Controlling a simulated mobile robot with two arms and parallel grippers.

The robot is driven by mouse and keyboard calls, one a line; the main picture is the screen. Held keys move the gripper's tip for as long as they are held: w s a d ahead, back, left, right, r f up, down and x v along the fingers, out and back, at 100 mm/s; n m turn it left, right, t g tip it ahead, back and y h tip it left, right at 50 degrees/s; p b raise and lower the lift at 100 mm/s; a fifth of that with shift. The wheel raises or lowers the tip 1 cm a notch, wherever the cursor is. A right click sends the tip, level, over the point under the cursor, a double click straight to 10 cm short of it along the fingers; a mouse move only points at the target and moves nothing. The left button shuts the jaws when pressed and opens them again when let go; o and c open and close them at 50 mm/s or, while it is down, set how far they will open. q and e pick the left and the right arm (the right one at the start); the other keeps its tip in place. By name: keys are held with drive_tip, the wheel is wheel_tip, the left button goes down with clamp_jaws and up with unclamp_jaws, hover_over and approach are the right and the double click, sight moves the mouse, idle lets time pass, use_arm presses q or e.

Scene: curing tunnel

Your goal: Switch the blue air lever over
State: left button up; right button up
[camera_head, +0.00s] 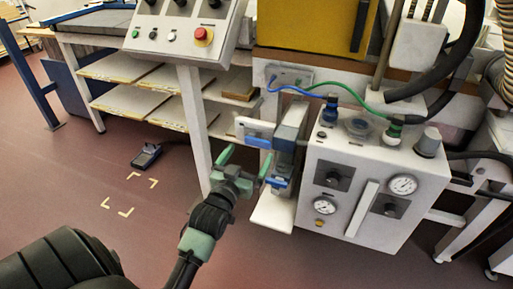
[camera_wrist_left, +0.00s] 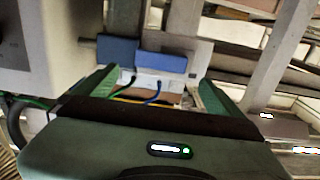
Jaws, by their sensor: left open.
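My left gripper (camera_head: 245,164) is open, with its green fingers pointing up toward the left side of the white air unit. The blue air lever (camera_head: 258,143) is just beyond the fingertips, next to a pale plate with a blue part. In the left wrist view the open fingers (camera_wrist_left: 158,88) stand either side of the view's middle. A blue block (camera_wrist_left: 162,63) shows just beyond and between them, beside a darker blue block (camera_wrist_left: 117,50). I cannot tell whether a finger touches the lever. Nothing is held. My right gripper is not in view.
The white air unit (camera_head: 340,215) carries gauges, knobs and blue and green hoses. A control panel (camera_head: 190,28) with a red stop button hangs above. A shelf frame (camera_head: 197,130) stands behind. A foot pedal (camera_head: 147,156) lies on the floor, which is clear at left.

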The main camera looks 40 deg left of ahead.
sight(257, 142)
use_arm(q)
drive_tip(key=shift+b+x, duration=0.3)
drive_tip(key=shift+x, duration=2.45)
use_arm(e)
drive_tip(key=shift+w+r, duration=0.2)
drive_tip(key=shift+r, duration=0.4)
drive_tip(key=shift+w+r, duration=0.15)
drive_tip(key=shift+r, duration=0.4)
